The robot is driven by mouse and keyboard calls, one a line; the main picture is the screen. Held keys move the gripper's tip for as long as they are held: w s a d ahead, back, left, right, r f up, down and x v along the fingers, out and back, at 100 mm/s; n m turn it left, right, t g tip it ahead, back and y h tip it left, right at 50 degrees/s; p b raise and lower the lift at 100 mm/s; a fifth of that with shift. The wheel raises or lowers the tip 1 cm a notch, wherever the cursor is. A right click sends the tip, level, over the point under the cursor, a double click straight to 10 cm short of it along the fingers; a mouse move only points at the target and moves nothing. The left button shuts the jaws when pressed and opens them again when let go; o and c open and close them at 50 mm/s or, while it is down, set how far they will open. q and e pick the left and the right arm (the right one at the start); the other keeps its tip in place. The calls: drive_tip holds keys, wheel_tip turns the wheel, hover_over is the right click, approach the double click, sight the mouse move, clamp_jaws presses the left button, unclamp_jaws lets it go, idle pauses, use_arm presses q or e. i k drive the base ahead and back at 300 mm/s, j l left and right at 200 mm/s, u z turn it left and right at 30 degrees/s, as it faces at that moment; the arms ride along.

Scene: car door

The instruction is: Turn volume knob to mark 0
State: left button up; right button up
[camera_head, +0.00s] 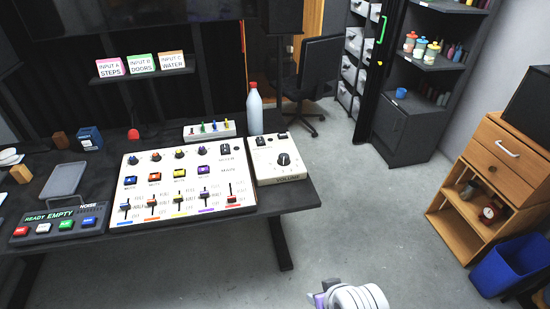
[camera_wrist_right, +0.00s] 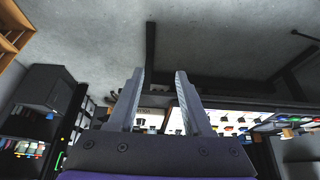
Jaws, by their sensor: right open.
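The black volume knob (camera_head: 284,159) sits on a cream volume box (camera_head: 271,175) at the right end of the dark table in the head view. The word VOLUME is printed on the box's front. The knob's pointer and marks are too small to read. My right gripper (camera_wrist_right: 159,75) is open and empty in the right wrist view, its two fingers apart. In the head view only part of my right arm shows at the bottom, in front of the table and well away from the knob. My left gripper is not in view.
A cream mixer panel (camera_head: 183,180) with buttons and sliders stands left of the volume box. A white bottle (camera_head: 254,110) with a red cap stands behind the box. A wooden cabinet (camera_head: 495,165) and blue bin (camera_head: 508,265) are at right. The floor between is clear.

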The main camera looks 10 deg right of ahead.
sight(284, 160)
drive_tip(key=i+l, duration=0.2)
drive_tip(key=i, duration=0.4)
drive_tip(key=i+l, duration=0.2)
drive_tip(key=i, duration=0.4)
drive_tip(key=z, duration=0.05)
